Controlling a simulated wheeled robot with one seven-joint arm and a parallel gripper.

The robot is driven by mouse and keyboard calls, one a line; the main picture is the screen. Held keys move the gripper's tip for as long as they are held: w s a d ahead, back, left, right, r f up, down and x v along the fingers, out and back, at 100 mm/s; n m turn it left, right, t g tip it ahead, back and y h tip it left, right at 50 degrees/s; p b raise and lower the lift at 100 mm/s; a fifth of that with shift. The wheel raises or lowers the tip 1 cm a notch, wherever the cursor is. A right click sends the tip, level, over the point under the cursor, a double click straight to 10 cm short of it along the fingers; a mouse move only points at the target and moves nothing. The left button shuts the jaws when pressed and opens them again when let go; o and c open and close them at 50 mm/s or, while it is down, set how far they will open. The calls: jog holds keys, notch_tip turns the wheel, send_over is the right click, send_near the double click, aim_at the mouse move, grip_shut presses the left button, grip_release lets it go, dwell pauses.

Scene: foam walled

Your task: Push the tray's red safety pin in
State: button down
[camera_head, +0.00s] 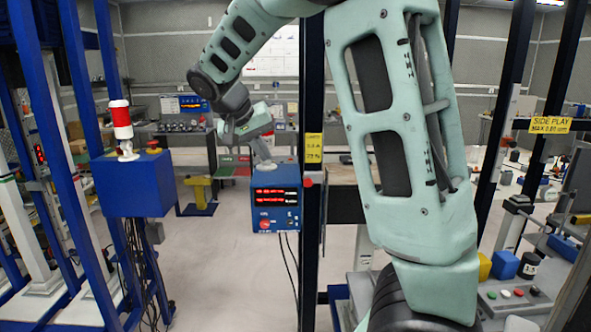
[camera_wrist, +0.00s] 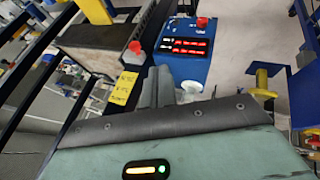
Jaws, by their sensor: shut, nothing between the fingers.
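A small red knob, which looks like the safety pin (camera_head: 308,183), sticks out beside the dark upright post, below a yellow label. How deep the pin sits cannot be told. My gripper (camera_head: 264,163) is behind the top of the blue control box, left of the pin and apart from it. In the wrist view my gripper (camera_wrist: 158,78) has its fingers together and holds nothing.
The blue box (camera_head: 275,206) has red displays and a red button (camera_head: 264,225). The yellow label (camera_head: 314,148) hangs on the dark post (camera_head: 312,90). A blue cabinet (camera_head: 125,185) with a red lamp stands left. Floor between cabinet and box is clear.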

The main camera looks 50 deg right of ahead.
jog(key=shift+d+r, duration=0.1)
jog(key=shift+d, duration=0.15)
jog(key=s+d+f+p, duration=0.2)
jog(key=d+f+p, duration=0.1)
jog(key=d+f, duration=0.5)
jog(key=shift+s+d+f+p, duration=0.3)
jog(key=shift+f, duration=0.15)
